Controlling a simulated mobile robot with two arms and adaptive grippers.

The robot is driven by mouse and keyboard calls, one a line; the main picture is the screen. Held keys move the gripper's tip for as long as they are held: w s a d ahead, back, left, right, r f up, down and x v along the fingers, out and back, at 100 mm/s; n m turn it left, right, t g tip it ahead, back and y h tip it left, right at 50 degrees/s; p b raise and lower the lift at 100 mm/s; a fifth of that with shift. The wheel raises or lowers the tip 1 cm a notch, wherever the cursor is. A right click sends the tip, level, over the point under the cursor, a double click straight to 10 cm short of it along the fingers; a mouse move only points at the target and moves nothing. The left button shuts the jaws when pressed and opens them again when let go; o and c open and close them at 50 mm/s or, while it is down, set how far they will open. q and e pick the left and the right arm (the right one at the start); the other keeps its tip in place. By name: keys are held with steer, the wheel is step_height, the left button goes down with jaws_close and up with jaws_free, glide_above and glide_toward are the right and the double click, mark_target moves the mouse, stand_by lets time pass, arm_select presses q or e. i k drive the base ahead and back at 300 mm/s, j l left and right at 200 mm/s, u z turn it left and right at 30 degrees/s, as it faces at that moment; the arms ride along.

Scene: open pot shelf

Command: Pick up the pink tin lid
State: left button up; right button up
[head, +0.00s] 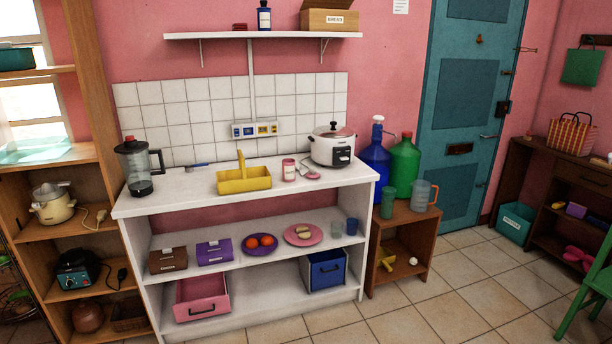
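A small pink tin (289,171) with a pale band stands upright on the white counter (200,195), right of the yellow carrier. A small flat pink piece (313,176) lies on the counter just right of the tin, in front of the rice cooker. It looks like the tin's lid, but it is too small to be sure. Neither of my grippers shows in the head view.
A yellow carrier (244,180) with an upright handle, a white rice cooker (332,150) and a blender (139,168) stand on the counter. A shelf (262,35) hangs above. The counter's front edge by the pink piece is clear. A stand (402,222) with bottles is at right.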

mark_target(312, 174)
steer(key=i+l+u, duration=0.2)
steer(key=u, duration=0.2)
steer(key=i+l+u, duration=0.4)
steer(key=k+j, duration=0.1)
